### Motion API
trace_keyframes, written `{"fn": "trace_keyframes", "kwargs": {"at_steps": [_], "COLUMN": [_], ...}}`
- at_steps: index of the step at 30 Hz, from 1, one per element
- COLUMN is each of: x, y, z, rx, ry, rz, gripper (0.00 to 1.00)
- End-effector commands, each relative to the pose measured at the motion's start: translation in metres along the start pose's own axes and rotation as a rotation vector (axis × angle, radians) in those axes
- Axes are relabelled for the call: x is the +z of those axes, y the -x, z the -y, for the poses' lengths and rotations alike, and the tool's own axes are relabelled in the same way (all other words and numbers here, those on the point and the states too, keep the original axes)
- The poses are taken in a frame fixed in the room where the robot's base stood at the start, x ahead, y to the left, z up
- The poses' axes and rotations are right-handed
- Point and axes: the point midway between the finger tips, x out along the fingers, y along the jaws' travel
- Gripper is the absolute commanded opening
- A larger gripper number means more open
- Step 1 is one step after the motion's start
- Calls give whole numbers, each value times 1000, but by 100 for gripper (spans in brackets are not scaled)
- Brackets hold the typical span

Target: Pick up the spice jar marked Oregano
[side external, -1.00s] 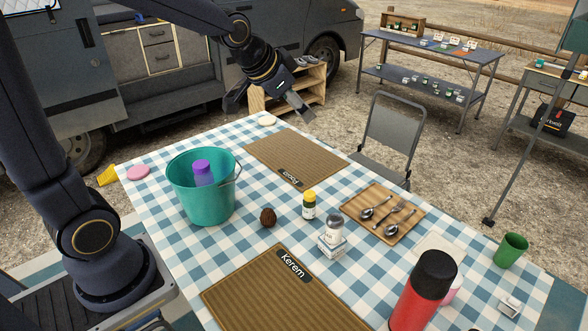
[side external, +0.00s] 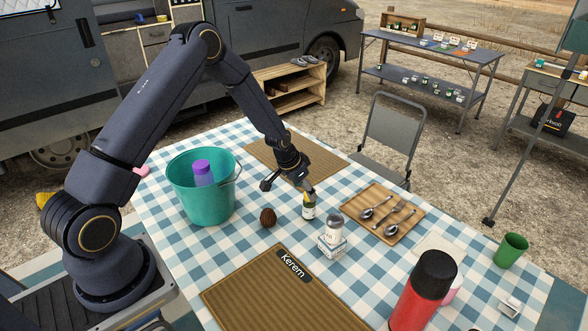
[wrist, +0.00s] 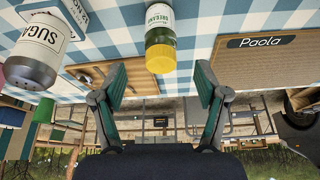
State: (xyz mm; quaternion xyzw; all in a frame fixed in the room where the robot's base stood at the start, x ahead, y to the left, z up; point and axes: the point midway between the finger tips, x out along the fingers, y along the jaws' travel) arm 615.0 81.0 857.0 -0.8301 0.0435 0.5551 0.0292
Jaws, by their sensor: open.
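The spice jar (side external: 308,211) with a yellow cap and a green and white label stands upright on the checked cloth. My gripper (side external: 289,186) is open at the jar's far left side, close to the cap level. In the wrist view my gripper (wrist: 160,86) has its two fingers wide apart. The yellow cap lines up with the gap between them, beyond the fingertips. Nothing is held.
A sugar shaker (side external: 332,232) stands close to the jar on the near right. A brown round object (side external: 268,217) and a teal bucket (side external: 183,211) are to the left. A wooden board with spoons (side external: 408,232) lies to the right; a red flask (side external: 421,290) stands nearer.

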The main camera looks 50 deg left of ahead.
Motion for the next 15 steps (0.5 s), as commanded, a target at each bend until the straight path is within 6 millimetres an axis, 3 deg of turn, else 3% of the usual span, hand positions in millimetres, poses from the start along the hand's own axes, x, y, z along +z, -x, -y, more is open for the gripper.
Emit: {"fn": "trace_keyframes", "kwargs": {"at_steps": [3, 8, 15], "x": [0, 0, 5], "y": [-18, -28, -64], "z": [-1, 0, 1], "rx": [1, 0, 1], "ry": [0, 0, 1], "rz": [1, -1, 1], "gripper": [73, 73, 73]}}
